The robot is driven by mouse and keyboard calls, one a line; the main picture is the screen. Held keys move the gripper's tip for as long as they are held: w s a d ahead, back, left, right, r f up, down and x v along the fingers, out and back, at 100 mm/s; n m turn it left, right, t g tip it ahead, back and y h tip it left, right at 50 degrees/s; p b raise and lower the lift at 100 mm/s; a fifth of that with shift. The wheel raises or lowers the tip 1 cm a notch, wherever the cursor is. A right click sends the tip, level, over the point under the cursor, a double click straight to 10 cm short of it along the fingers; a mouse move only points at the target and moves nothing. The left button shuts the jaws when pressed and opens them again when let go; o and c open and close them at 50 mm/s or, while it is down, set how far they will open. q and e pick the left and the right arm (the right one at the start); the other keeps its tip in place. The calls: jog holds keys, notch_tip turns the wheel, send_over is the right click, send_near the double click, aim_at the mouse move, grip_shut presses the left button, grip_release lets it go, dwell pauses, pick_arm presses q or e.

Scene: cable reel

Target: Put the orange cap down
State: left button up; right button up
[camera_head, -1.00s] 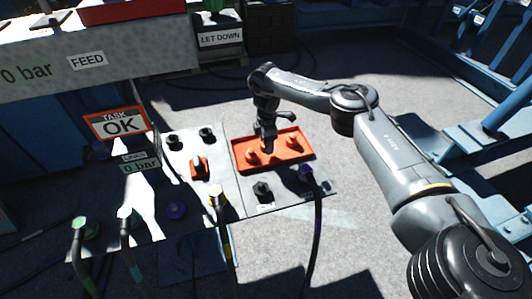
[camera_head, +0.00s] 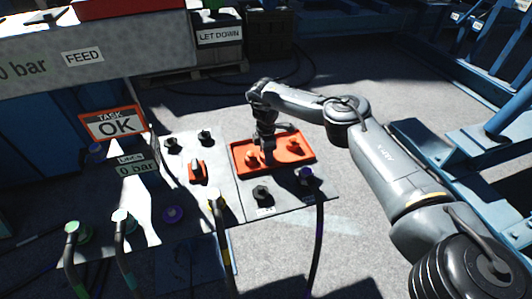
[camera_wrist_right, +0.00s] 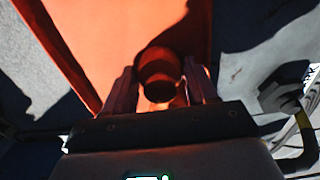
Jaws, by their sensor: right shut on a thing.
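My right gripper (camera_head: 266,156) is over the orange tray (camera_head: 240,168) on the panel. In the right wrist view its two fingers (camera_wrist_right: 161,88) are shut on an orange cap (camera_wrist_right: 160,68), with the orange tray surface behind it. In the head view one orange cap shape (camera_head: 252,158) shows just left of the fingers, and another (camera_head: 294,146) stands in the right part of the tray. I cannot tell whether the left shape is the held cap, or whether the held cap touches the tray. My left gripper is not in view.
The grey panel carries black fittings (camera_head: 261,192), an orange-based fitting (camera_head: 197,171) and a purple fitting with a hose (camera_head: 306,175). Yellow (camera_head: 214,194) and green (camera_head: 72,228) hose ends stand along the front. A TASK OK sign (camera_head: 115,124) is at left. The floor behind the tray is clear.

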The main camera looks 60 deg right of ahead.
jog(key=o, duration=1.1)
jog(key=shift+o, duration=0.3)
jog(key=shift+r, duration=0.2)
notch_tip(320, 180, up, 11)
jog(key=p, duration=0.6)
jog(key=shift+f, duration=0.1)
jog(key=shift+r+p, duration=0.4)
jog(key=shift+r, duration=0.1)
